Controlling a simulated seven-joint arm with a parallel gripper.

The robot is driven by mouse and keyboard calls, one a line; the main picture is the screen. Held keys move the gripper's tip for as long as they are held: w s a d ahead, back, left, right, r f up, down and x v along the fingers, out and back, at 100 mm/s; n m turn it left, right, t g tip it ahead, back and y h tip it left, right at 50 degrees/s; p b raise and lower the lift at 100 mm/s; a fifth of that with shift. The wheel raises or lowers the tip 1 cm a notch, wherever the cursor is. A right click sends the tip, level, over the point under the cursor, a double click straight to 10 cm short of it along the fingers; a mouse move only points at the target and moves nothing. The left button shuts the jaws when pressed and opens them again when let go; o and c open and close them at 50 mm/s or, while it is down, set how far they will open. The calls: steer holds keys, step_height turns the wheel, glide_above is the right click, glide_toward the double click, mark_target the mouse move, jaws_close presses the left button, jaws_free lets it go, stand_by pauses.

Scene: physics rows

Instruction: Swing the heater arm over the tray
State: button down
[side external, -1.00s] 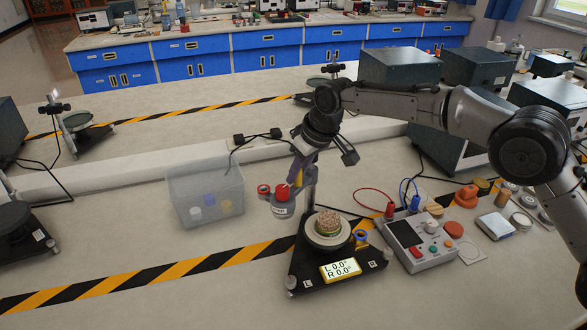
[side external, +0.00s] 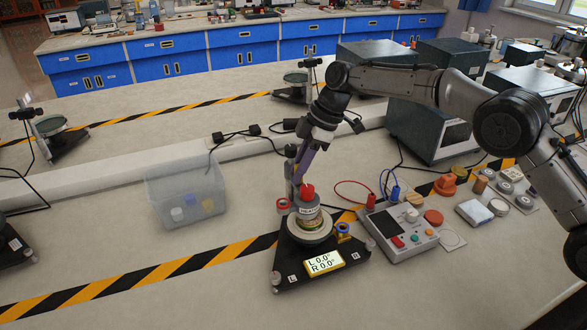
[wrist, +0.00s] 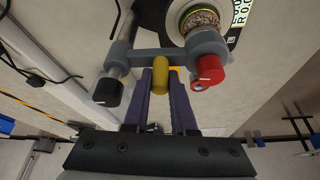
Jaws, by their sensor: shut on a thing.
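The heater arm carries a grey labelled cylinder with a red cap (side external: 308,208), which in the side view overlaps the far part of the round tray (side external: 297,236). The wrist view shows its grey crossbar (wrist: 135,58), with a black knob at the left and a red knob at the right. The tray and its speckled sample (wrist: 201,20) show beyond the bar; the height gap is unclear. My gripper (wrist: 162,88) is shut on the heater arm's yellow peg (wrist: 161,80), with a purple finger on each side. The side view shows my gripper (side external: 299,177) just above the arm.
The black base has a display (side external: 324,263) reading L 0.0°, R 0.0°. A clear bin (side external: 188,190) stands left. A control box (side external: 398,232) with red and blue leads stands close on the right. The bench in front of the base is clear.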

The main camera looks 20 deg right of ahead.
steer(key=shift+d+r+n, duration=0.1)
steer(key=shift+d+n, duration=0.15)
steer(key=shift+n, duration=0.25)
steer(key=c, duration=0.7)
jaws_free()
steer(key=v, duration=1.3)
steer(key=shift+w+d+r, duration=0.2)
steer(key=shift+d+r, duration=0.05)
steer(key=shift+r, duration=0.1)
